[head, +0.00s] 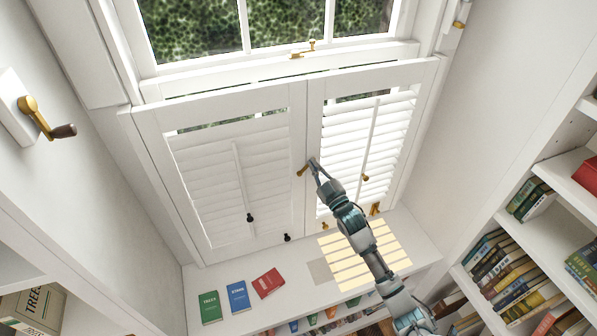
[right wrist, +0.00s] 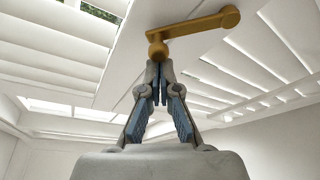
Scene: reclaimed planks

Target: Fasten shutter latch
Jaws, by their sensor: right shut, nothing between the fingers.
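Two white louvred shutter panels, the left (head: 298,130) and the right (head: 314,120), hang side by side and look closed, with a narrow seam between them. A small brass latch (head: 302,170) sits at their meeting edges. In the right wrist view the latch (right wrist: 195,25) is a brass lever with a round end at upper right and a small knob at its lower left end. My right gripper (head: 314,162) is shut and empty, its fingertips (right wrist: 160,82) just below the knob. I cannot tell whether they touch it. The left gripper is out of view.
A white sill (head: 240,318) with green, blue and red books (head: 238,297) lies below the shutters. A brass crank (head: 42,117) juts from the left wall. Bookshelves (head: 515,240) stand at right. Small knobs (head: 287,237) sit along the shutters' lower edge.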

